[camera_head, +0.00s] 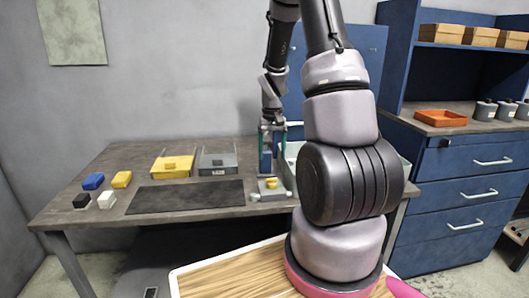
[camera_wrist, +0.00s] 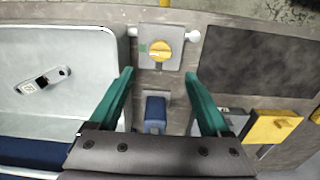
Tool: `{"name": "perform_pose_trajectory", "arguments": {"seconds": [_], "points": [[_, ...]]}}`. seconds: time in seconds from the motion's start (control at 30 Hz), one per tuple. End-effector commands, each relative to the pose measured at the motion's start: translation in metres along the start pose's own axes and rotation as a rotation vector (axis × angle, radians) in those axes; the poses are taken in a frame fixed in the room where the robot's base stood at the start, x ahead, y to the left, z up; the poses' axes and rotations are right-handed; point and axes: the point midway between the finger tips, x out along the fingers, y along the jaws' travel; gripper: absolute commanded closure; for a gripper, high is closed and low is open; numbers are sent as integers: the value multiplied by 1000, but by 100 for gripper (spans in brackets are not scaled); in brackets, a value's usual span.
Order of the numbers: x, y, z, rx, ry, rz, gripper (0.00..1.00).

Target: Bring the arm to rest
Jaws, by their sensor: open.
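My gripper (camera_head: 273,150) hangs over the right part of the grey table, with my arm reaching down to it from above. In the wrist view my gripper (camera_wrist: 159,73) has its two green fingers spread wide, with nothing held. A small blue block-like part (camera_wrist: 155,112) in a grey holder shows between the fingers. I cannot tell its height gap to them. Beyond the fingertips is a grey plate with a yellow knob (camera_wrist: 157,50); the knob also shows in the head view (camera_head: 271,183).
A pale tray (camera_wrist: 50,105) holding a dark bracket-like piece (camera_wrist: 44,80) lies left in the wrist view. A dark mat (camera_head: 187,196), yellow bin (camera_head: 171,167), grey bin (camera_head: 217,164) and small coloured blocks (camera_head: 93,181) are on the table (camera_head: 115,160). Blue drawers (camera_head: 475,176) stand right.

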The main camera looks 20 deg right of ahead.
Motion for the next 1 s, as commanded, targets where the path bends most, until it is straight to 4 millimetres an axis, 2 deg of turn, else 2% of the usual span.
{"name": "perform_pose_trajectory", "arguments": {"seconds": [0.2, 0.27, 0.33, 0.47, 0.6, 0.67, 0.8, 1.0], "points": [[-2, -1, 0, 0, 4, -1, 19], [-10, -3, 1, 2, 15, -4, 19], [-28, -7, 3, 7, 38, -12, 19], [-78, -21, 16, 18, 107, -38, 19], [-137, -36, 41, 36, 191, -81, 19], [-160, -42, 55, 42, 225, -101, 19], [-207, -53, 90, 53, 304, -155, 19], [-258, -65, 149, 62, 409, -244, 19]]}}
